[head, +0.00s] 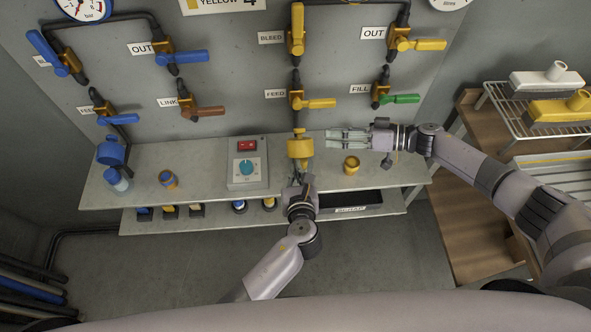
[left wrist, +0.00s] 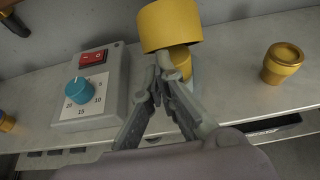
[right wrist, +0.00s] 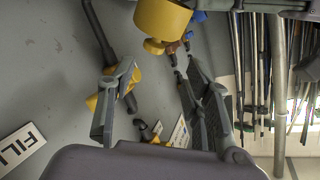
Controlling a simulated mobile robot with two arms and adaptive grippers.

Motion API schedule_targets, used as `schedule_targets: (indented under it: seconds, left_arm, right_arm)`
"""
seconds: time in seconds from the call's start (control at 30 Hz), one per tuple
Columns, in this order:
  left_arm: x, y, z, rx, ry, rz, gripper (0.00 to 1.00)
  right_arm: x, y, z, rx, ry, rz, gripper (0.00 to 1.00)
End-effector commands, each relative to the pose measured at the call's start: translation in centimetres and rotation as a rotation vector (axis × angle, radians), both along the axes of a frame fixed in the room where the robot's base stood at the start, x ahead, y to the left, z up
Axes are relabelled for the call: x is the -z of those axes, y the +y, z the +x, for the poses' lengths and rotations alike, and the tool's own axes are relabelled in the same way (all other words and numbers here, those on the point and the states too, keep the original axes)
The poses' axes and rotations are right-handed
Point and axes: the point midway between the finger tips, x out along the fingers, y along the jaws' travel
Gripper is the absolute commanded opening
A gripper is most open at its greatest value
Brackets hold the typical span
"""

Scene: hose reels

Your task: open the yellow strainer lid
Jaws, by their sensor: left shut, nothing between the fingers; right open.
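The yellow strainer (head: 300,148) hangs on the pipe below the yellow feed valve, just above the bench. In the left wrist view it is a wide yellow cylinder (left wrist: 170,25) with a narrower yellow part (left wrist: 181,60) below. I cannot tell which part is the lid. My left gripper (head: 300,180) is shut and empty, its tips (left wrist: 160,66) just below the wide cylinder, in front of the narrower part; contact is unclear. My right gripper (head: 330,139) is open and empty, right of the strainer, fingers pointing left toward it. The strainer (right wrist: 162,18) also shows in the right wrist view.
A grey box with a blue dial (head: 247,166) stands left of the strainer. A yellow cup-like piece (head: 351,165) stands on the bench to the right. Valves with yellow (head: 320,103) and green (head: 402,98) handles sit above. A scrap bin (head: 350,209) is below.

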Motion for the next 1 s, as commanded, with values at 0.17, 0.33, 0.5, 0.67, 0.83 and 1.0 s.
schedule_targets:
  seconds: [0.17,0.33,0.5,0.67,0.83,1.0]
  left_arm:
    - [0.1,0.0,-0.1,0.000,0.002,0.001,0.00]
    - [0.2,0.0,-0.1,0.000,0.003,0.001,0.00]
    - [0.2,0.0,-0.1,0.000,0.003,0.001,0.00]
    - [0.2,0.0,-0.1,0.000,0.003,0.001,0.00]
    - [0.2,0.0,-0.1,0.000,0.003,0.001,0.00]
    - [0.2,0.0,-0.1,0.000,0.003,0.001,0.00]
  right_arm:
    - [-0.4,-1.6,-0.5,0.002,-0.003,0.001,0.46]
    - [-0.2,-1.7,-0.6,0.008,-0.082,0.003,0.46]
    - [0.5,-1.8,-0.8,0.045,-0.301,-0.017,0.46]
    - [1.7,-2.9,-1.1,0.115,-0.547,-0.081,0.46]
    - [3.4,-5.0,-1.8,0.206,-0.783,-0.205,0.46]
    - [5.6,-8.0,-3.3,0.295,-0.989,-0.387,0.46]
